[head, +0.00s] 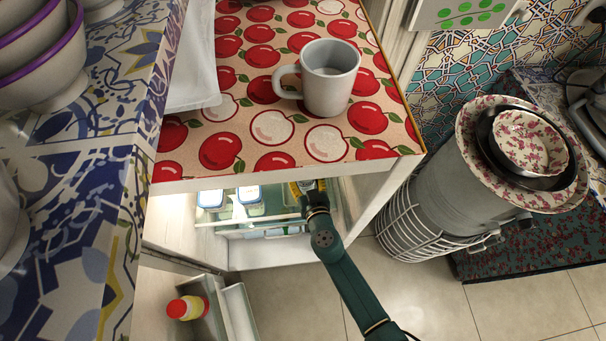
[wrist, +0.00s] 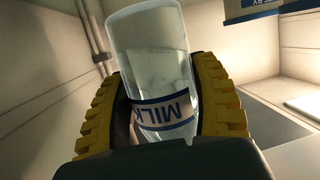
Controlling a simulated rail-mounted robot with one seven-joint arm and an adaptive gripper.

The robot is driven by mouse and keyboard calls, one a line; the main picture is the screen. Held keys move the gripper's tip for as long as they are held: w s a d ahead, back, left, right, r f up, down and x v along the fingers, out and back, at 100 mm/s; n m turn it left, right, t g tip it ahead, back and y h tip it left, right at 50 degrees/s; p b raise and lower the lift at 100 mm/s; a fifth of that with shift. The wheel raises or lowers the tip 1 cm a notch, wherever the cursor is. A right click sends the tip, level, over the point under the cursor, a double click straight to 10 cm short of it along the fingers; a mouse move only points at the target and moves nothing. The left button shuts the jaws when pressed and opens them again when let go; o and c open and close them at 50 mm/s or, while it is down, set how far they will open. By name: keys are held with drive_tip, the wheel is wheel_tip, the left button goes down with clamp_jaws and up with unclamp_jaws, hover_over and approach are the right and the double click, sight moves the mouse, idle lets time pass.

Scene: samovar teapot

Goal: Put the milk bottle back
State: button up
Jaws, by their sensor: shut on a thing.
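The milk bottle (wrist: 155,75) is clear with whitish contents and a blue-edged "MILK" label. In the wrist view it stands tilted between the yellow ridged fingers of my gripper (wrist: 165,110), which are shut on it. In the head view my gripper (head: 314,192) reaches inside the open fridge (head: 270,252), under its apple-patterned top. The bottle is mostly hidden there by the gripper and the fridge top. I cannot tell whether the bottle touches a shelf.
Blue-and-white containers (head: 247,197) stand on the fridge shelf left of my gripper. The open door (head: 238,312) holds a red-capped yellow bottle (head: 187,307). A mug (head: 330,80) stands on the fridge top.

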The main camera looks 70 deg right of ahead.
drive_tip(key=shift+w+d, duration=0.35)
drive_tip(key=shift+d, duration=0.2)
drive_tip(key=shift+w+d, duration=0.3)
drive_tip(key=shift+d, duration=0.2)
wheel_tip(320, 180, down, 4)
drive_tip(key=b, duration=0.2)
drive_tip(key=shift+a+r+b, duration=0.1)
drive_tip(key=shift+r+b, duration=0.1)
drive_tip(key=shift+b, duration=0.15)
drive_tip(key=shift+f, duration=0.15)
drive_tip(key=o, duration=1.3)
drive_tip(key=shift+c, duration=0.2)
drive_tip(key=shift+s+a+r, duration=0.2)
drive_tip(key=shift+a+r, duration=0.05)
drive_tip(key=p+v, duration=0.1)
drive_tip(key=v, duration=1)
drive_tip(key=shift+a+p, duration=0.15)
drive_tip(key=shift+p, duration=0.25)
